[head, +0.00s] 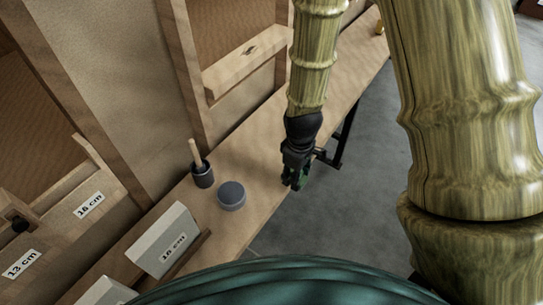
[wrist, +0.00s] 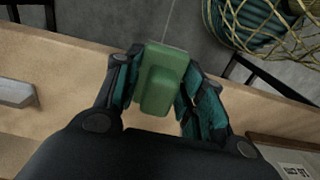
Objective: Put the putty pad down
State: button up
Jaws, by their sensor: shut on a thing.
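The putty pad (wrist: 162,82) is a green block with a raised middle part. It sits between the fingers of my gripper (wrist: 160,88), which is shut on it. In the head view, my gripper (head: 297,176) points down near the front edge of the wooden bench (head: 262,172), and a little green of the pad shows beside the fingers. In the wrist view, the pad's far end reaches over the bench edge, with grey floor beyond. I cannot tell whether the pad touches the bench top.
A round grey-blue tin (head: 231,196) and a dark cup (head: 202,174) with a wooden handle stand on the bench left of my gripper. A block labelled 10 cm (head: 163,240) stands nearer. A netted bundle (wrist: 262,25) shows beyond the edge. Bench around my gripper looks clear.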

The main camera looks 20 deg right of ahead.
jog(key=p, duration=0.4)
send_over(272, 155)
jog(key=shift+s+f, duration=0.1)
jog(key=shift+f, duration=0.65)
jog(key=shift+f+p, duration=0.9)
jog(key=shift+f, duration=0.9)
jog(key=shift+f, duration=0.1)
jog(key=o, duration=1.1)
jog(key=shift+o, duration=0.2)
notch_tip(272, 155, up, 12)
jog(key=b, duration=0.3)
